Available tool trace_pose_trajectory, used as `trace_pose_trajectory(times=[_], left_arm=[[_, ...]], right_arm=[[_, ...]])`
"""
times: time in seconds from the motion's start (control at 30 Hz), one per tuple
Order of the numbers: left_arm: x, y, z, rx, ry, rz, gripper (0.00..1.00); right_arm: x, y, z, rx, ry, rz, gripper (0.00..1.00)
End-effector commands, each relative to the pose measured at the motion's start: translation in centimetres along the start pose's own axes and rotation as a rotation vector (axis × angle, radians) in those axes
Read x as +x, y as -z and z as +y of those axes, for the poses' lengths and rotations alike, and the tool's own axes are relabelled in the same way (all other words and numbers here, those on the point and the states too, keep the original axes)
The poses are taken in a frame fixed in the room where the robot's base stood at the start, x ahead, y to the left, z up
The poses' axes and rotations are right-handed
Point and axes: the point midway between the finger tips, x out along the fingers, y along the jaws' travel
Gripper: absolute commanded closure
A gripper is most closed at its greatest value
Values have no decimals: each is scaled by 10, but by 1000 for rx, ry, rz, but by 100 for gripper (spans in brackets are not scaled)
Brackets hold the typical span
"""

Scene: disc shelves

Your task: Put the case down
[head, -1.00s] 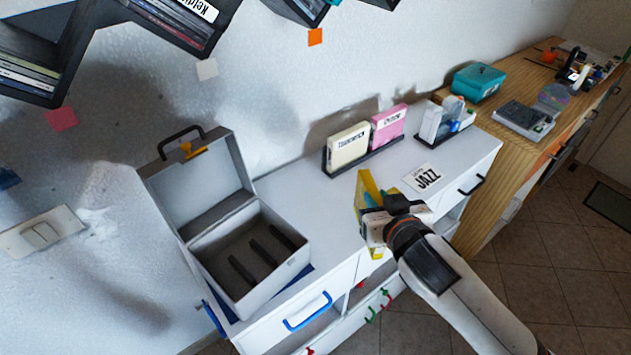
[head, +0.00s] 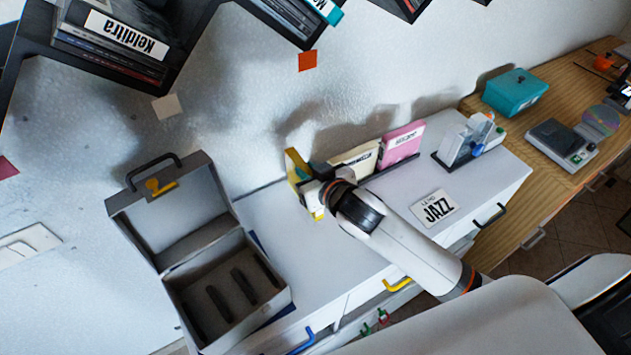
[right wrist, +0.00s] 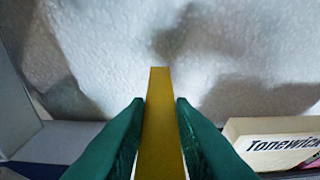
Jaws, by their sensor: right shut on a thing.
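The yellow case (head: 297,163) is in my right gripper (head: 311,188), in front of the wall above the white cabinet's back edge. The right wrist view shows the case (right wrist: 159,120) edge-on and upright between the two green fingers (right wrist: 159,135), which are shut on it. The cream case marked Tonewick (right wrist: 268,142) stands just right of it. In the head view the cream case (head: 357,157) is partly hidden by my right arm, with the pink case (head: 403,142) to its right in the dark rack (head: 408,161). Whether the yellow case touches the cabinet top is hidden.
An open grey box (head: 180,303) with dark dividers stands at the left of the cabinet top (head: 330,262). A JAZZ card (head: 434,208) lies near the rack. A holder with small items (head: 468,143) stands farther right. Shelves of discs (head: 115,40) hang above.

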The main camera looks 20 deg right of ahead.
Motion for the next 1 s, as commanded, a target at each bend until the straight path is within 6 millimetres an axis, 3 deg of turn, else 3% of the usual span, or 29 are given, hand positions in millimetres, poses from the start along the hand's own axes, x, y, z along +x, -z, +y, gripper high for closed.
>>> trace_pose_trajectory(times=[0.3, 0.73, 0.77, 0.8, 0.9, 1.0], left_arm=[[-3, -1, -5, -2, 6, -1, 100], [-1, -3, -9, 0, 11, -5, 100], [-1, -3, -9, 0, 11, -5, 100], [-2, -3, -9, 0, 11, -5, 100], [-2, -3, -9, 0, 11, -5, 100], [-2, -3, -8, 1, 10, -5, 100]], right_arm=[[14, 35, 0, 0, 0, 1, 100], [18, 42, 0, 0, 0, -2, 100], [18, 42, 0, 0, 0, -1, 75], [18, 42, 0, 0, 0, -2, 69], [17, 42, 0, 0, 0, -1, 57], [17, 42, 0, 0, 0, -1, 57]])
